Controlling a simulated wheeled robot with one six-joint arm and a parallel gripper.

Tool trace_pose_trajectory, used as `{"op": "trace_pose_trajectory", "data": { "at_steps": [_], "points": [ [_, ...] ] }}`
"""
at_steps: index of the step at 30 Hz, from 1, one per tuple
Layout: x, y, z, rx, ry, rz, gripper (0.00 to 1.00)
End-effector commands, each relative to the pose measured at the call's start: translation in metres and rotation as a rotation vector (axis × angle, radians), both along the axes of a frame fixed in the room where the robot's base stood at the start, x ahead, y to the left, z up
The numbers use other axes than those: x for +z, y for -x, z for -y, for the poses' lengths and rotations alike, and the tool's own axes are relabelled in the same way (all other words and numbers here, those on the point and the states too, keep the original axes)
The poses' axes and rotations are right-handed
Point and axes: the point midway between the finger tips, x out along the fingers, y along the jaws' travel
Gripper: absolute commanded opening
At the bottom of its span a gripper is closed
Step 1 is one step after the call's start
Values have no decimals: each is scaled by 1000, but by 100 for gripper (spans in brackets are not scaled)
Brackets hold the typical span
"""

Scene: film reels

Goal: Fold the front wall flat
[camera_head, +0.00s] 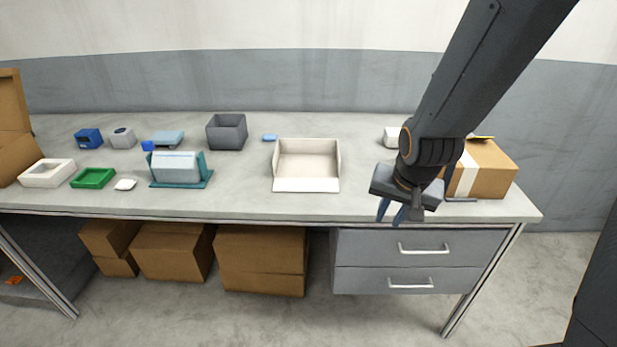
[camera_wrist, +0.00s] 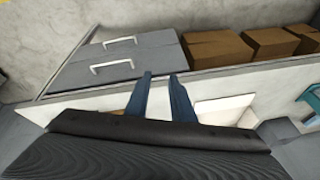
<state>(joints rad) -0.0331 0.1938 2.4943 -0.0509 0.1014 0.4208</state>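A cream open-topped box (camera_head: 307,158) stands right of the table's middle, near the front edge. Its back and side walls stand up. Its front wall (camera_head: 306,185) shows as a bright white panel along the near side and appears to lie out flat toward the table edge. The panel also shows in the wrist view (camera_wrist: 224,107), partly hidden by my finger. My gripper (camera_head: 390,218) is right of the box, apart from it, near the table's front edge. In the wrist view my gripper (camera_wrist: 160,77) has its two blue fingers apart with nothing between them.
A taped cardboard box (camera_head: 490,172) stands behind and right of my gripper. A grey bin (camera_head: 227,132) and a teal holder (camera_head: 181,179) stand left of the cream box. Drawers (camera_head: 415,262) are below the table. The tabletop between cream box and gripper is clear.

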Motion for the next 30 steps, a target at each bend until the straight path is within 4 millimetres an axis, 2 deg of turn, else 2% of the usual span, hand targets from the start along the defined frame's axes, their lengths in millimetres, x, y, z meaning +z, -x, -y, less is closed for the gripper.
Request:
{"op": "trace_pose_trajectory", "data": {
  "at_steps": [3, 6, 9, 12, 15, 19, 26, 30],
  "points": [
    [-17, -54, -29, -180, -132, 142, 22],
    [-27, -93, -57, -331, -292, 249, 22],
    [-35, -124, -85, -466, -483, 325, 22],
    [-40, -145, -112, -575, -676, 366, 22],
    [-43, -157, -132, -654, -837, 377, 22],
    [-44, -165, -148, -716, -978, 372, 22],
    [-48, -177, -159, -743, -1042, 367, 22],
    [-57, -192, -166, -742, -1040, 366, 22]
  ]
}}
